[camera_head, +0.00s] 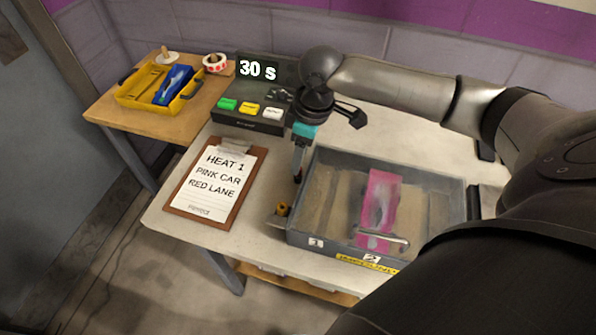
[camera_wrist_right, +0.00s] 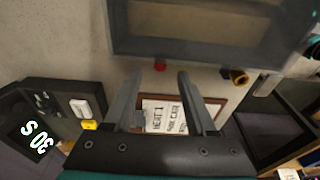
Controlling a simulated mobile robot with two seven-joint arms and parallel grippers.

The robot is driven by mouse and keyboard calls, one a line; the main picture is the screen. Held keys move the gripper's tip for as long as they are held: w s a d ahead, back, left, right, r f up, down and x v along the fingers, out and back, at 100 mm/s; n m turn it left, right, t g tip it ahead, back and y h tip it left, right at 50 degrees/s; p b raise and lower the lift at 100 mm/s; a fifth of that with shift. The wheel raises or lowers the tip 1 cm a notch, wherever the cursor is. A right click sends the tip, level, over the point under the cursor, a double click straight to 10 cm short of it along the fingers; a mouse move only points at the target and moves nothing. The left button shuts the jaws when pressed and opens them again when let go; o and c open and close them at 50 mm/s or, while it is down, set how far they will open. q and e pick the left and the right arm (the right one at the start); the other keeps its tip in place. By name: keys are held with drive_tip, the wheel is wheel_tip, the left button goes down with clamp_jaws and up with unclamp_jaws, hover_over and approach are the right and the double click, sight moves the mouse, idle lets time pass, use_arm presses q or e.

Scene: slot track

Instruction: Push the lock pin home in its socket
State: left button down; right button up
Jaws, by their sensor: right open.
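The grey impound box (camera_head: 340,253) stands on the white table under what looks like a clear cover, with a pink car (camera_head: 378,205) inside near mark 2. A brass-coloured cylinder (camera_head: 282,210), which looks like the lock pin or its socket, sits at the box's left front corner; it also shows in the right wrist view (camera_wrist_right: 238,77). How deep the pin sits I cannot tell. My right gripper (camera_head: 298,176) is open and empty, pointing down beside the box's left wall. In the right wrist view, a small red knob (camera_wrist_right: 160,65) shows between and beyond its fingertips (camera_wrist_right: 158,82).
A clipboard (camera_head: 179,205) reading "HEAT 1 PINK CAR RED LANE" lies left of the box. Behind it are a "30 s" display (camera_head: 258,70) and a button panel (camera_head: 248,120). A yellow tray (camera_head: 133,101) stands on a side table. The table's front left is clear.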

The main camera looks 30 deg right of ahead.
wheel_tip(320, 180, down, 4)
drive_tip(key=shift+w+a+r+b, duration=0.1)
drive_tip(key=shift+r+b, duration=0.15)
drive_tip(key=shift+b, duration=0.05)
drive_tip(key=shift+r, duration=0.1)
clamp_jaws()
